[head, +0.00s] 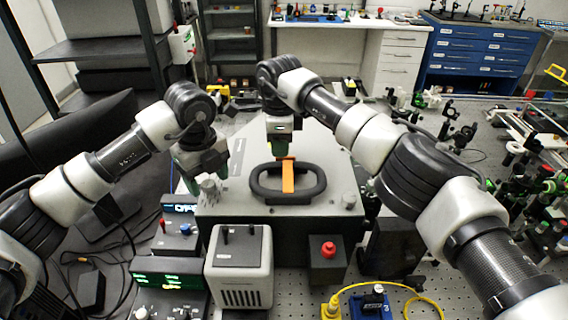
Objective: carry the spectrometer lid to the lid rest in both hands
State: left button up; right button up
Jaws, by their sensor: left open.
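The spectrometer lid (325,170) is a wide grey plate on top of the grey spectrometer box (290,228) in the middle of the head view. A black oval loop handle (288,199) stands on it, with an orange strip (288,178) at its middle. My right gripper (279,151) points down over the far side of the loop; its fingertips are too small to tell open from shut. My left gripper (203,168) is open and empty above the lid's left edge, beside a light knob (209,185). I cannot make out the lid rest.
In front stand a light grey vented box (239,272), a black box with a red button (328,259) and a green-display unit (166,285). A yellow cable (400,288) lies on the perforated bench at front right. Several optics mounts crowd the right side.

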pick_arm(q)
jog(key=shift+f, duration=0.9)
pick_arm(e)
jog(key=shift+f, duration=0.95)
pick_arm(q)
jog(key=c, duration=0.4)
pick_arm(e)
grip_shut()
pick_arm(q)
grip_shut()
jog(key=shift+r, duration=0.15)
pick_arm(e)
jog(key=shift+w+r, duration=0.1)
jog(key=shift+r, duration=0.05)
